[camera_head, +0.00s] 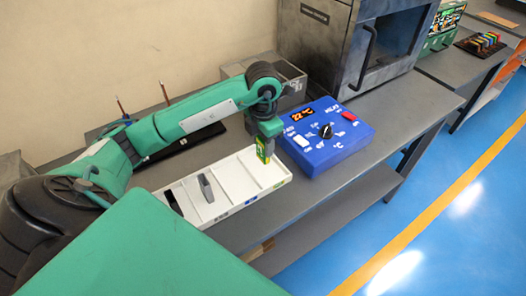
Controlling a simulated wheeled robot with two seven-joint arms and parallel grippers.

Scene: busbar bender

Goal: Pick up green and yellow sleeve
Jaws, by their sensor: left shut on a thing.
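The green and yellow sleeve (261,150) is upright between the fingers of my left gripper (264,142). My left gripper points down and is shut on the sleeve, over the right part of a white compartment tray (243,172). The sleeve's lower end is at about the height of the tray; I cannot tell whether it touches the tray floor. My right gripper is not in view.
A grey piece (206,188) stands in a left compartment of the tray. A blue control box (326,135) with a dial sits right of the tray on the grey workbench (398,108). An oven-like machine (345,45) stands behind. Rods stand on a dark base at back left.

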